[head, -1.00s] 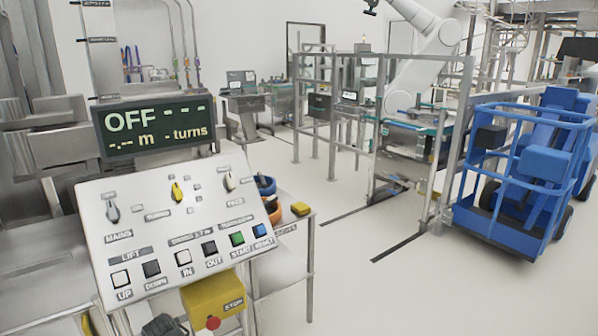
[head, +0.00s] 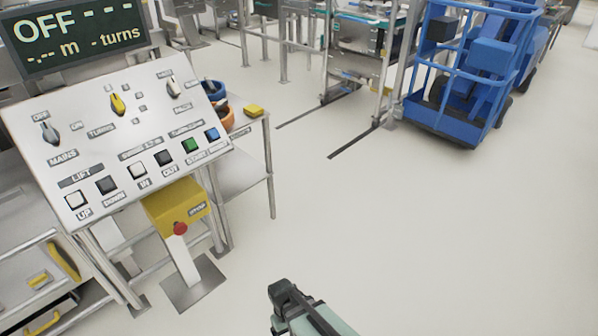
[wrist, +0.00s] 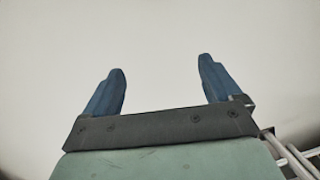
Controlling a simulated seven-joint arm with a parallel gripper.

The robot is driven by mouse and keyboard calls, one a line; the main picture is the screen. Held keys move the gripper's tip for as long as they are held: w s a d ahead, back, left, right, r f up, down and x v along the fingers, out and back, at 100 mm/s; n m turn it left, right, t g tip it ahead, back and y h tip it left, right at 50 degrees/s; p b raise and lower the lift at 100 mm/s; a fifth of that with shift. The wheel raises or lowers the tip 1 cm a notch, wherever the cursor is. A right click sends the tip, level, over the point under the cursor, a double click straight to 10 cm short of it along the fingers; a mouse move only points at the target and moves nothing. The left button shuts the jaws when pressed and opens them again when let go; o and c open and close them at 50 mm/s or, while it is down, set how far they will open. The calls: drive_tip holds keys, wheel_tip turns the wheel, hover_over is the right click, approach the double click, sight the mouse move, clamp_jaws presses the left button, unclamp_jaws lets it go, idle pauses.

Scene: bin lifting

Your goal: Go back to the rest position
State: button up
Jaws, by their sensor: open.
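My gripper (wrist: 162,80) shows in the wrist view with its two blue fingers spread well apart and nothing between them. Only pale, blank floor shows beyond the fingertips. The control panel (head: 125,140) stands at the left, apart from my arm. The display (head: 75,35) above it reads OFF with dashes.
A yellow stop box (head: 178,203) with a red button sits below the panel on a post. A small side table (head: 240,178) holds bowls and a yellow item (head: 253,110). A blue lift platform (head: 465,80) stands at the upper right. The floor (head: 420,230) in the middle and right is clear.

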drive_tip(key=s+d+f+m+g, duration=0.2)
drive_tip(key=s+d+f+m, duration=0.1)
drive_tip(key=s+d, duration=0.4)
drive_tip(key=s+d+f+m+g+y, duration=0.1)
drive_tip(key=s+d+f, duration=0.3)
drive_tip(key=s+d, duration=0.4)
drive_tip(key=shift+d+f+m+g, duration=0.5)
drive_tip(key=shift+d+m, duration=0.4)
drive_tip(key=shift+d, duration=1.35)
drive_tip(key=shift+r, duration=0.1)
